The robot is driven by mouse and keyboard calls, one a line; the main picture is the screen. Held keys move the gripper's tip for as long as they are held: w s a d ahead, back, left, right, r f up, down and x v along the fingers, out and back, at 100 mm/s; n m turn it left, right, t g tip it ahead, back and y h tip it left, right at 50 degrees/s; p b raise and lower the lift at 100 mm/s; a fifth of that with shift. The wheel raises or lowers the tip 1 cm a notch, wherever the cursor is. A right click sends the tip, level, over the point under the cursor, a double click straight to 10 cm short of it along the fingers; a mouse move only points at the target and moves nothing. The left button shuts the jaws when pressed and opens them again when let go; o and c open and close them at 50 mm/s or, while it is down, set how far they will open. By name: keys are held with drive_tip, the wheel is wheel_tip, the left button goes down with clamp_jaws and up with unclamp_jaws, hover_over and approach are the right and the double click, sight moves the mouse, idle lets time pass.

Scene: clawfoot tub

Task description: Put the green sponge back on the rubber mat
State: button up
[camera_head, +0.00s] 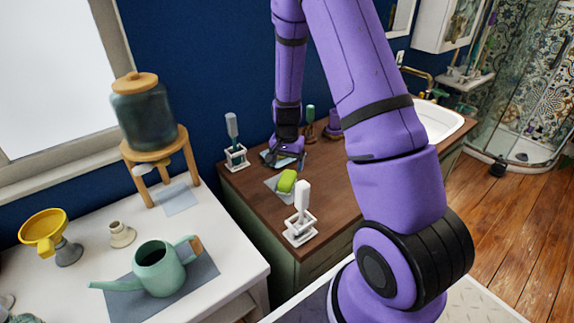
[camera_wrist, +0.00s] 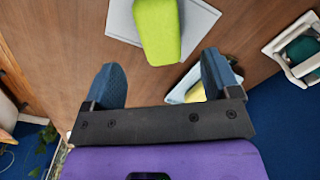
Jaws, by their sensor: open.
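The green sponge (camera_head: 287,180) is a bright block on the brown counter. It lies partly over a thin grey mat (camera_head: 272,184). In the wrist view the sponge (camera_wrist: 158,28) is at the top middle, and its near end overhangs the edge of the grey mat (camera_wrist: 200,17). My gripper (camera_head: 286,155) is just behind the sponge in the head view. In the wrist view my gripper (camera_wrist: 162,75) is open, its dark fingers apart with the sponge's near end just beyond the gap. Nothing is held. Whether the sponge also touches the counter is unclear.
A pale item with a yellow part (camera_wrist: 196,92) lies by the right finger. White holders with brushes stand at the counter's left (camera_head: 235,155) and front (camera_head: 300,226). Dark and purple items stand behind my gripper. A watering can (camera_head: 160,268) is on the white table.

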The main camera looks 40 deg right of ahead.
drive_tip(key=shift+r, duration=0.4)
drive_tip(key=shift+r, duration=0.1)
wheel_tip(320, 180, up, 11)
drive_tip(key=shift+f, duration=0.2)
idle(0.4)
idle(0.3)
